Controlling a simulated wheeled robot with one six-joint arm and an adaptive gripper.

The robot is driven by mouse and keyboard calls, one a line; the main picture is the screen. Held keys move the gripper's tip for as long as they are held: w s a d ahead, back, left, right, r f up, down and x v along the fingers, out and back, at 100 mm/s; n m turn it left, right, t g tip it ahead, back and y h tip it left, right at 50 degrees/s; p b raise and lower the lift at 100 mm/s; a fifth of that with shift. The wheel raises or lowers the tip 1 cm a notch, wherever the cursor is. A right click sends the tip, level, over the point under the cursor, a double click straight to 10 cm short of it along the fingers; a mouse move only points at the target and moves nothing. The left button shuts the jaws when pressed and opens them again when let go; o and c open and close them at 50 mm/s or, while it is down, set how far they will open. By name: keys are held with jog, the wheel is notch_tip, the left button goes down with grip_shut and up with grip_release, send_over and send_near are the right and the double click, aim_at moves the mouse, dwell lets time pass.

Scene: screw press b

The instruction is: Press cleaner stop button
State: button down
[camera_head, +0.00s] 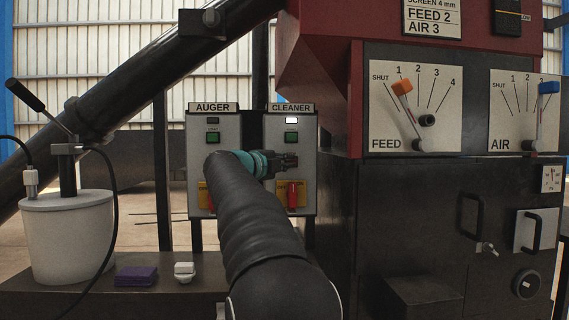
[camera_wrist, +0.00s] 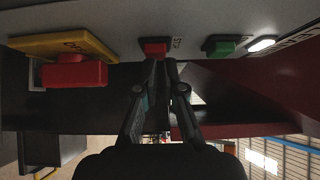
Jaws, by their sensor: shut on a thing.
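The CLEANER panel (camera_head: 270,128) is a grey box with a lit white lamp (camera_head: 291,120) and a green button (camera_head: 291,137). The red stop button (camera_wrist: 155,48) shows in the wrist view beside the green button (camera_wrist: 222,46); in the head view my gripper largely hides it. My gripper (camera_head: 289,161) is at the panel below the green button. In the wrist view its fingers (camera_wrist: 161,66) are brought together at the red button and overlap its lower edge. Whether the button is pushed in cannot be told.
A yellow-backed red switch (camera_head: 292,195) is below my gripper; it also shows in the wrist view (camera_wrist: 75,70). The AUGER panel (camera_head: 228,132) stands to the left, partly behind my arm. The red and black press housing (camera_head: 335,100) stands close on the right.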

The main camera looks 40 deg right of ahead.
jog(key=s+v, duration=0.2)
jog(key=v, duration=1)
jog(key=shift+d+r+b, duration=0.2)
jog(key=shift+d+b, duration=0.05)
jog(key=shift+b, duration=0.2)
dwell(0.7)
